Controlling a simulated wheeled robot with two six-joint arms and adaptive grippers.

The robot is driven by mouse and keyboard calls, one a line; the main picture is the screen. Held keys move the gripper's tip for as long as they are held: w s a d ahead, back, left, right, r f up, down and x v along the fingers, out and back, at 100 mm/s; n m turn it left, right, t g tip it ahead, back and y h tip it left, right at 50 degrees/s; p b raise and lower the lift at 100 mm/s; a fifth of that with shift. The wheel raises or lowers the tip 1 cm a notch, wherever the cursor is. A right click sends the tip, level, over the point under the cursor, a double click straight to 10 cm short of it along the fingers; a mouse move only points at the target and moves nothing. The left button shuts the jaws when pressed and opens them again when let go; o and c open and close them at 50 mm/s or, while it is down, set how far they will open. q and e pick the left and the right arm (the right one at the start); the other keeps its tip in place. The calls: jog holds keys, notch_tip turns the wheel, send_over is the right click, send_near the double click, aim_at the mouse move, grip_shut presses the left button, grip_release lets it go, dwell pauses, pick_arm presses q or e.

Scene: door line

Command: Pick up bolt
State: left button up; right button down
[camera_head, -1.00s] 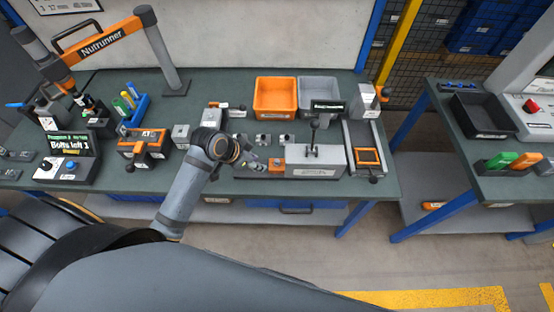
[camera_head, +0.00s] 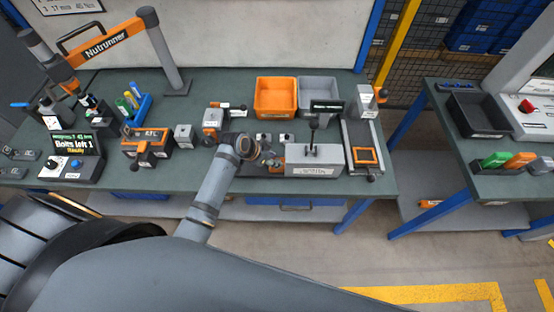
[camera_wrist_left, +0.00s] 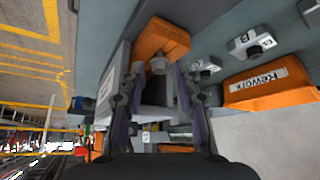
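A grey hex-headed bolt (camera_wrist_left: 158,64) shows in the left wrist view, at the near end of an orange block (camera_wrist_left: 163,38). My left gripper (camera_wrist_left: 160,82) points at it with its two fingers apart, one on each side; I see no finger touching the bolt. In the head view my left gripper (camera_head: 270,158) is low over the bench, just left of a grey box (camera_head: 314,160), and hides most of the orange block. Other small grey metal pieces on labelled pads show in the wrist view (camera_wrist_left: 253,50). My right gripper is not in view.
An orange bin (camera_head: 275,98) and a grey bin (camera_head: 318,92) stand behind. A small display (camera_head: 72,145) reads "Bolts left 1". The orange Rework container (camera_wrist_left: 270,87) lies right of the fingers in the wrist view.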

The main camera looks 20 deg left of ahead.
pick_arm(q)
jog(key=shift+x, duration=0.85)
grip_shut()
notch_tip(320, 180, up, 18)
jog(key=b, duration=0.2)
jog(key=shift+b, duration=0.3)
